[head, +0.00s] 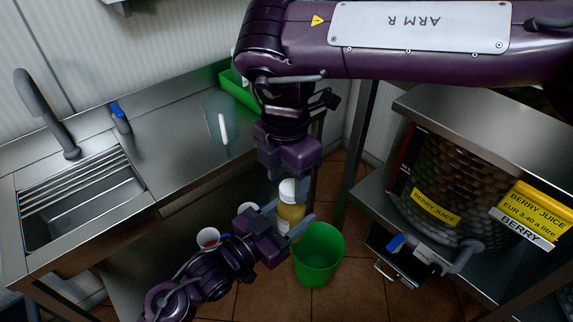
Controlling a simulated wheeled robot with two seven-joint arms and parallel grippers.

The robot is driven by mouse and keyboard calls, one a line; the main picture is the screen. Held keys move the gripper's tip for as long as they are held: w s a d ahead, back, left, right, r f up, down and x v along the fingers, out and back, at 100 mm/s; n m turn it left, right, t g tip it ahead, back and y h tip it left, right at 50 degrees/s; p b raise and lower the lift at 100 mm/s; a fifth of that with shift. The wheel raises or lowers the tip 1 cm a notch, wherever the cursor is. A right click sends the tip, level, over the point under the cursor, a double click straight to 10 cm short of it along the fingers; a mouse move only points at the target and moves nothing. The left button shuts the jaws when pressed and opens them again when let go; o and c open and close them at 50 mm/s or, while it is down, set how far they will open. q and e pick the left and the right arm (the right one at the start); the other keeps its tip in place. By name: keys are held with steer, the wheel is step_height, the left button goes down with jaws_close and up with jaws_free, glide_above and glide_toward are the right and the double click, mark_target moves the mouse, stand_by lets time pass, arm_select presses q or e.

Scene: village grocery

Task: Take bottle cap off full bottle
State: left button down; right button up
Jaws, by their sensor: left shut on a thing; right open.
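A bottle of yellow-orange juice (290,213) with a white cap (288,190) stands upright in the middle of the head view. My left gripper (288,222) is shut on the bottle's body from the lower left. My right gripper (288,184) points down from above and is open, with its fingers at the two sides of the cap. Whether the fingers touch the cap cannot be told. The cap sits on the bottle, and part of the bottle is hidden by the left gripper.
A green bucket (319,262) stands below, to the right of the bottle. A steel counter (170,150) with a sink (80,200) and a green crate (243,92) lies left. A berry juice dispenser (450,190) stands right. A white-rimmed cup with red inside (208,238) is beside my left arm.

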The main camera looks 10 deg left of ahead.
steer(key=c, duration=1)
steer(key=n, duration=0.4)
steer(key=shift+c, duration=0.2)
steer(key=n, duration=0.4)
steer(key=shift+r+n, duration=0.1)
steer(key=shift+n, duration=0.2)
steer(key=n, duration=0.4)
steer(key=shift+d, duration=0.1)
steer(key=n, duration=0.4)
steer(key=shift+s, duration=0.1)
steer(key=shift+d+r, duration=0.15)
